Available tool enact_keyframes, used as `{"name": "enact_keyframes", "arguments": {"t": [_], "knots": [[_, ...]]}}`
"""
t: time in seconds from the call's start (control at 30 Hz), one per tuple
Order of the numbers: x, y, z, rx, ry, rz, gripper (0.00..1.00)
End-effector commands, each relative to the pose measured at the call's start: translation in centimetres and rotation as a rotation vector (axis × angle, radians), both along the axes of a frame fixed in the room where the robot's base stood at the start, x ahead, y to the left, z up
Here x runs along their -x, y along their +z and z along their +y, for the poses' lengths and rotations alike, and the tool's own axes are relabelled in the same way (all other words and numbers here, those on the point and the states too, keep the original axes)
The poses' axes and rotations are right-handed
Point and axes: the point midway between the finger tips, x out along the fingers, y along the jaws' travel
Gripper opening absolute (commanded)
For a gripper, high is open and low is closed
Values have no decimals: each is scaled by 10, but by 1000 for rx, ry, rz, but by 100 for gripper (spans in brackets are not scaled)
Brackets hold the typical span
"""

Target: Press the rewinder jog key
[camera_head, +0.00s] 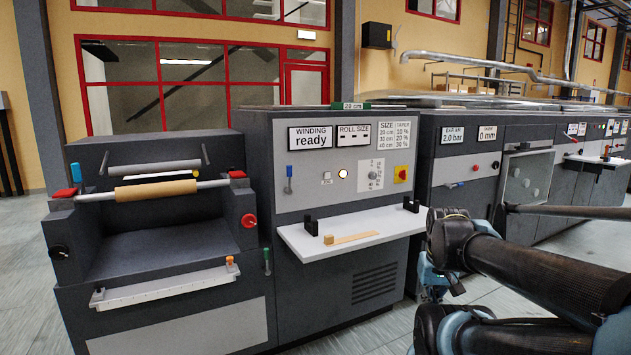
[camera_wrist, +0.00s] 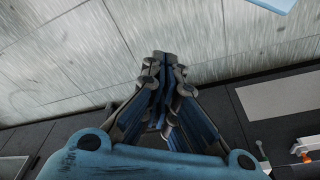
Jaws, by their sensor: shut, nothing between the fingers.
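The rewinder control panel (camera_head: 350,175) is on the upper front of the dark cabinet in the middle of the head view. A small light key (camera_head: 326,178) sits on it, with lettering too small to read for sure. Beside it are a lit round white button (camera_head: 343,173) and a rotary dial (camera_head: 373,175). I cannot tell for certain which is the jog key. My gripper (camera_wrist: 160,57) is shut and empty in the wrist view, over the floor in front of dark machine fronts. The panel is not in the wrist view. My arm stands at the right in the head view, apart from the panel.
A white shelf (camera_head: 375,228) juts out below the panel, holding black brackets and a wooden strip (camera_head: 352,238). The roll stand (camera_head: 155,190) is at left. A blue lever (camera_head: 289,180) and red-yellow switch (camera_head: 400,174) flank the controls. Floor in front is clear.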

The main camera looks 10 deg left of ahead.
Motion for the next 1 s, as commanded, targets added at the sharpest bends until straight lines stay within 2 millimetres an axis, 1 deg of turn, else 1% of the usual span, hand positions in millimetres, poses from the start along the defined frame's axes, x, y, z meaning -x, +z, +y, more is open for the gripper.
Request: {"name": "enact_keyframes", "arguments": {"t": [0.23, 0.3, 0.33, 0.37, 0.47, 0.57, 0.77, 0.8, 0.87, 0.9, 0.97, 1.0], "knots": [[0, 0, 0, 0, 0, 0, 0], [6, 5, 0, 2, 0, -13, 0], [5, 7, 0, 3, 0, -17, 0], [2, 9, 0, 5, -1, -22, 0], [-15, 21, -1, 18, -5, -44, 0], [-43, 38, -2, 37, -14, -84, 0], [-112, 76, 6, 74, -27, -187, 0], [-126, 82, 10, 77, -29, -209, 0], [-148, 93, 15, 85, -30, -242, 0], [-163, 99, 19, 88, -30, -263, 0], [-185, 108, 27, 91, -32, -297, 0], [-200, 114, 32, 94, -31, -319, 0]]}}
